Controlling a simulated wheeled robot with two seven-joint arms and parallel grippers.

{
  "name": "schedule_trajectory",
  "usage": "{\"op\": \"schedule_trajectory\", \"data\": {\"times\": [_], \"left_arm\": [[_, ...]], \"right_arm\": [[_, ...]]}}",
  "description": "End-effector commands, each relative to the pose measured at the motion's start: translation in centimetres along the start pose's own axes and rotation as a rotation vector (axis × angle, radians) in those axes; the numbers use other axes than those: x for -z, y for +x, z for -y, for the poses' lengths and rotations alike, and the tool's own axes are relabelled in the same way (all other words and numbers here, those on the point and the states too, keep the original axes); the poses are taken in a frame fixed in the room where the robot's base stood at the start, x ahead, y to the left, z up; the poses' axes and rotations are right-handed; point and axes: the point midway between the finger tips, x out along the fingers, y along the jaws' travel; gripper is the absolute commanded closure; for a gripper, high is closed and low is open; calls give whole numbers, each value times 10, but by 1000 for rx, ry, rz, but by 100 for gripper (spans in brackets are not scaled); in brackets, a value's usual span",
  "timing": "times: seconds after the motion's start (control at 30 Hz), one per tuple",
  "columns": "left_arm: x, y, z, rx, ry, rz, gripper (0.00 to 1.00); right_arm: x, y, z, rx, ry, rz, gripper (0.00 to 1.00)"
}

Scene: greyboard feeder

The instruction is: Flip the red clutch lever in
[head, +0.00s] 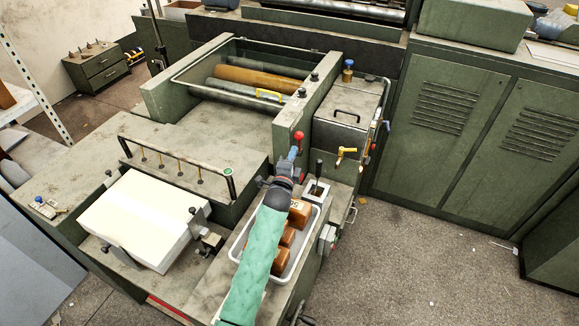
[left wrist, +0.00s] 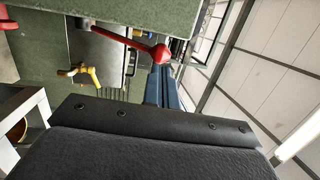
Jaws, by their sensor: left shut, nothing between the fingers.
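The red clutch lever shows its round knob (head: 298,136) in the head view, at the side of the green machine. In the left wrist view the red lever (left wrist: 125,40) runs in from the upper left and ends in a ball at my fingertips. My left gripper (head: 293,153) is shut and empty, its blue-grey fingers just below the knob in the head view. It also shows in the left wrist view (left wrist: 161,75), close by the ball. I cannot tell whether the fingers touch it. The lever's shaft is mostly hidden in the head view. My right gripper is not in view.
A yellow-handled valve (head: 346,153) sits right of the lever. A white tray (head: 299,262) with brown blocks lies under my left arm. A paper stack (head: 143,220) and a black rail (head: 180,170) stand to the left. Green cabinets (head: 440,110) stand at the right.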

Motion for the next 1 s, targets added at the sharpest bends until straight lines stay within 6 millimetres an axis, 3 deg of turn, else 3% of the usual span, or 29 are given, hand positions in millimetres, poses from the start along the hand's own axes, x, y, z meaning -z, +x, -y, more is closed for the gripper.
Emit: {"op": "schedule_trajectory", "data": {"times": [0.3,0.63,1.0], "left_arm": [[0,33,-1,1,-1,0,100],[0,38,0,0,0,0,100],[-1,47,1,-18,3,-1,100]], "right_arm": [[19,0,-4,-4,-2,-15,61],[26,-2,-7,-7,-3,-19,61],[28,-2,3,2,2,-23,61]]}}
